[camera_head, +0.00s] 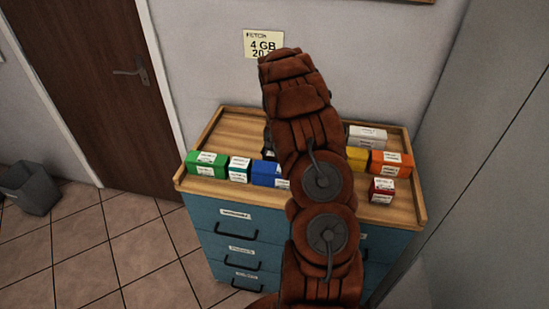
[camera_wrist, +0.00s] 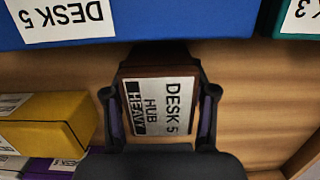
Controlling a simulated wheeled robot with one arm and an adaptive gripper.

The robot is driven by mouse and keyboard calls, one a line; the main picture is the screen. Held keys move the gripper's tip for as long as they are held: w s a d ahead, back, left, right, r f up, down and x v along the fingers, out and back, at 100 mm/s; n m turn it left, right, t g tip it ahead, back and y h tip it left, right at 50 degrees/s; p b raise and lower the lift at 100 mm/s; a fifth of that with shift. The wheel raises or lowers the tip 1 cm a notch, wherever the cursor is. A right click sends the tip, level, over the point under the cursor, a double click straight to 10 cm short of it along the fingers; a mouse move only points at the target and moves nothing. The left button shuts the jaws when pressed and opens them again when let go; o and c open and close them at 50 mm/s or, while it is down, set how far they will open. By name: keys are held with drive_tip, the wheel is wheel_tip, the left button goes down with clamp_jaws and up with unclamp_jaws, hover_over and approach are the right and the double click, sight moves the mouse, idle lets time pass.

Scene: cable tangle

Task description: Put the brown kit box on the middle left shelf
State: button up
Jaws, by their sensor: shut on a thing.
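The brown kit box (camera_wrist: 155,70) shows in the wrist view with a white label reading DESK 5, HUB, HEAVY. My gripper (camera_wrist: 160,98) is shut on it, with one dark finger against each side. Wood lies beneath the box; I cannot tell whether it touches that surface. In the head view my arm hides the box and most of the gripper. The arm reaches over the blue drawer cabinet (camera_head: 232,224). No shelf that I can identify as the middle left one shows in either view.
The wooden cabinet top (camera_head: 236,133) has a raised rim. Green (camera_head: 207,164), blue (camera_head: 266,173), yellow (camera_head: 356,158), orange (camera_head: 391,164), red (camera_head: 381,190) and grey (camera_head: 367,137) boxes stand on it. The blue box (camera_wrist: 190,20) is close to the held box. A bin (camera_head: 31,188) stands left.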

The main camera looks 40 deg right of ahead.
drive_tip(key=shift+f, duration=0.15)
drive_tip(key=o, duration=1.4)
drive_tip(key=r+b, duration=0.1)
drive_tip(key=r, duration=0.3)
drive_tip(key=d+r+b, duration=0.1)
drive_tip(key=r, duration=0.2)
drive_tip(key=w+r+b, duration=0.1)
drive_tip(key=r+b, duration=0.1)
drive_tip(key=r, duration=0.2)
drive_tip(key=shift+d+r, duration=0.25)
drive_tip(key=shift+r, duration=0.4)
drive_tip(key=shift+a, duration=0.1)
